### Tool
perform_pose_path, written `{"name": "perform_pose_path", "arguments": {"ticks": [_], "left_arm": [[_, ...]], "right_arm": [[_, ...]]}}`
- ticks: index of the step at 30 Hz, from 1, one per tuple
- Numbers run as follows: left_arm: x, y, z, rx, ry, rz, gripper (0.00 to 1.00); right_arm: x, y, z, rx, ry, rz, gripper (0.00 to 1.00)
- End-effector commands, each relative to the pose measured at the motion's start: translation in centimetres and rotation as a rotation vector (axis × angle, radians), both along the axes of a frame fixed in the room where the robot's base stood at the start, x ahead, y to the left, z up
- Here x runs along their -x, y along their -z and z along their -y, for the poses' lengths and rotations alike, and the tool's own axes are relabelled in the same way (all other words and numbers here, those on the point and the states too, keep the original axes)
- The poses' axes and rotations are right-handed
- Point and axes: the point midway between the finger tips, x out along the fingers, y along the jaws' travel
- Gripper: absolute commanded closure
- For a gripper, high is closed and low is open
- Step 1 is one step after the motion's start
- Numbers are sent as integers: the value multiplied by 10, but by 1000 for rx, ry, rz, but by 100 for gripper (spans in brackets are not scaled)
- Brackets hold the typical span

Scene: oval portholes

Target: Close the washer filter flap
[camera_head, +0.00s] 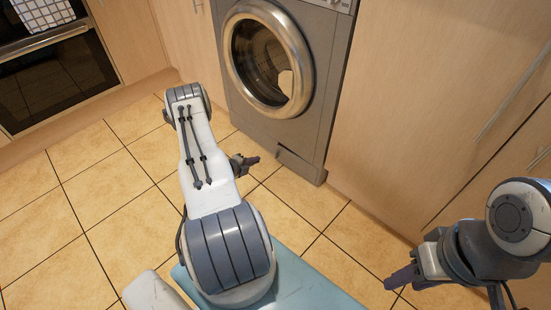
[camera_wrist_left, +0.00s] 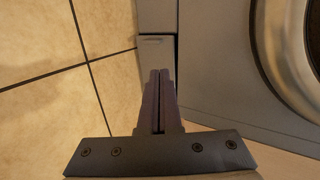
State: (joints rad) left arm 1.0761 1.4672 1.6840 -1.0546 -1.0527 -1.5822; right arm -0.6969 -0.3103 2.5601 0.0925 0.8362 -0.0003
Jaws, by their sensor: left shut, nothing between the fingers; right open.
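The grey washer (camera_head: 240,115) stands at the back, its round door closed. Its small filter flap (camera_head: 300,167) is at the lower right of the front and appears tilted outward. In the left wrist view, the flap (camera_wrist_left: 157,52) lies just beyond the fingertips, with a dark gap between it and the washer body. My left gripper (camera_head: 256,159) is shut and empty, low before the washer, to the left of the flap. The fingertips (camera_wrist_left: 160,74) overlap the flap's edge in the wrist view; I cannot tell whether they touch. My right gripper (camera_head: 390,281) is open and empty at the lower right.
Wooden cabinets (camera_head: 430,90) flank the washer. An oven (camera_head: 50,75) with a checked towel (camera_head: 45,12) is at the far left. The tiled floor (camera_head: 95,190) is clear before the washer.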

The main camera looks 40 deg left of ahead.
Motion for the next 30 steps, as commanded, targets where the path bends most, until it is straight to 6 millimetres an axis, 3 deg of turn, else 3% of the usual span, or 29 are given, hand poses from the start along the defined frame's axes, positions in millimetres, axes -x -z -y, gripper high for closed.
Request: {"name": "perform_pose_path", "arguments": {"ticks": [6,16,22,30], "left_arm": [[-37,21,13,-3,25,2,100],[-98,57,14,-1,26,1,100],[-124,52,13,0,22,1,100],[-133,48,11,2,19,0,100]], "right_arm": [[0,24,0,0,0,0,55],[0,69,0,0,0,0,55],[0,84,0,0,0,0,55],[0,88,0,0,0,0,55]]}}
